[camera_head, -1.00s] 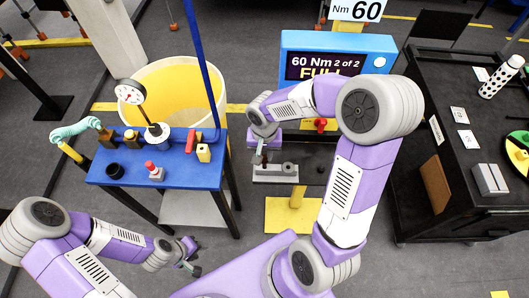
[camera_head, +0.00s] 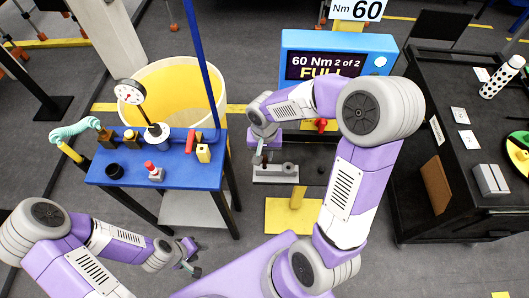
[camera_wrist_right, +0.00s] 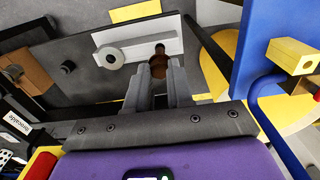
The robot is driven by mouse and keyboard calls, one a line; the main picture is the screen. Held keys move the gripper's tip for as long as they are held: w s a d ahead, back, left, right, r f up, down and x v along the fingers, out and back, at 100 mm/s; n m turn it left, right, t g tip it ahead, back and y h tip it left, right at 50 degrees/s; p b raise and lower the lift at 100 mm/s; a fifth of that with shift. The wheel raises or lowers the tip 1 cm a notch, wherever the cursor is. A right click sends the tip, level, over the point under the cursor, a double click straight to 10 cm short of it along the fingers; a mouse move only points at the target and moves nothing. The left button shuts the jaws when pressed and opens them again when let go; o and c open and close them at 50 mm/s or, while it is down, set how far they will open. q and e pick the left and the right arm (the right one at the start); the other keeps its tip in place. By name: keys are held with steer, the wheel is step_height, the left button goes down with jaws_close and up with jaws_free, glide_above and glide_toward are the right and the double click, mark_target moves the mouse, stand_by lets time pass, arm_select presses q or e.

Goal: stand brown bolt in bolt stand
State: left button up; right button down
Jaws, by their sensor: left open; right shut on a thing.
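The brown bolt (camera_wrist_right: 158,61) shows between the fingertips of my right gripper (camera_wrist_right: 158,72) in the right wrist view, over one end of the light grey bolt stand (camera_wrist_right: 136,45). My right gripper is shut on the bolt. I cannot tell whether the bolt is seated in the stand or just above it. In the head view the stand (camera_head: 270,179) lies on the dark bench below the right gripper (camera_head: 259,158), which mostly hides the bolt. My left gripper (camera_head: 192,263) is open and empty at the lower left, away from the stand.
A round grey ring (camera_wrist_right: 110,58) sits on the stand beside the bolt. A blue table (camera_head: 130,179) with small parts stands at the left, before a yellow bin (camera_head: 180,90). A blue display (camera_head: 338,60) stands behind the bench. A black cart (camera_head: 440,120) is at the right.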

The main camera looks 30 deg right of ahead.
mark_target(264, 161)
steer(key=shift+f+b, duration=2.25)
steer(key=shift+f, duration=0.2)
steer(key=c, duration=0.9)
jaws_free()
step_height(264, 161, up, 8)
steer(key=shift+f+p, duration=0.2)
steer(key=shift+p, duration=0.55)
